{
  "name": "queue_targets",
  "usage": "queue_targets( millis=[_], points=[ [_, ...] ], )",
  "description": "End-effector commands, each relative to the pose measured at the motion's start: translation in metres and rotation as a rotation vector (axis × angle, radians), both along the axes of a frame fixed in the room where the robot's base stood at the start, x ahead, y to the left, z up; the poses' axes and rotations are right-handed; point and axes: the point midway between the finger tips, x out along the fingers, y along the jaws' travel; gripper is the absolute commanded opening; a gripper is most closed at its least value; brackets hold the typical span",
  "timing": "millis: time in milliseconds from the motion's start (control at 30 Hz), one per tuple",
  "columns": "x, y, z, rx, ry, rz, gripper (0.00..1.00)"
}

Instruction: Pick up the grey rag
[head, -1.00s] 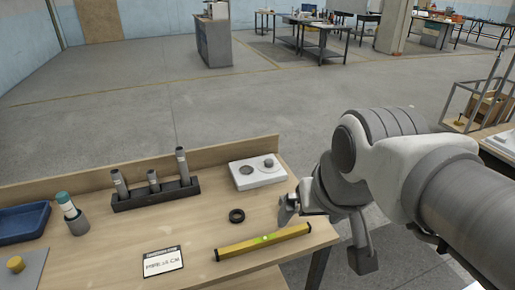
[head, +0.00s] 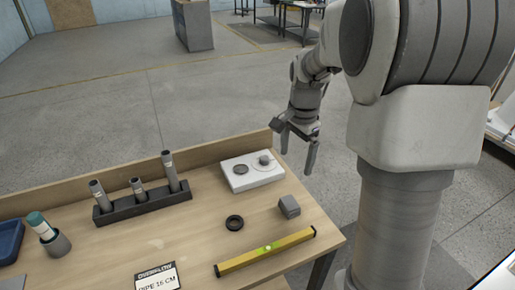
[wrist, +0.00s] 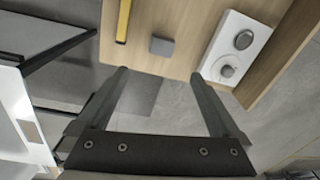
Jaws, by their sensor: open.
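A small grey block-shaped thing (head: 289,207), the only thing here that could match the grey rag, lies on the wooden table near its right edge. I cannot tell whether it is cloth. It also shows in the wrist view (wrist: 162,46), ahead of the fingertips. My gripper (head: 296,163) is open and empty, its fingers pointing down. In the head view it appears beyond the table's right end, past the grey thing and apart from it. In the wrist view, a gap shows between the fingers (wrist: 158,75).
A yellow spirit level (head: 265,251), a black ring (head: 234,223) and a white plate with round fittings (head: 252,174) lie around the grey thing. A black rack (head: 145,208) holds grey tubes. A raised board runs along the table's back edge. Open floor lies beyond.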

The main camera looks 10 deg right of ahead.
Motion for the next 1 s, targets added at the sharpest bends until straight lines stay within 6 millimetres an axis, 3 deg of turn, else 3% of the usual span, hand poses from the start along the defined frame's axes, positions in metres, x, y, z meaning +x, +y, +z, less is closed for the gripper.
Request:
queue_targets(
  millis=[100,300,467,800,1000],
  points=[
    [0.014,-0.011,-0.023,0.006,0.037,-0.095,1.00],
    [0.025,-0.020,-0.043,0.011,0.066,-0.186,1.00],
    [0.026,-0.022,-0.061,0.010,0.075,-0.200,1.00],
    [0.026,-0.021,-0.134,0.010,0.075,-0.198,1.00],
    [0.026,-0.021,-0.162,0.010,0.071,-0.198,1.00]
  ],
)
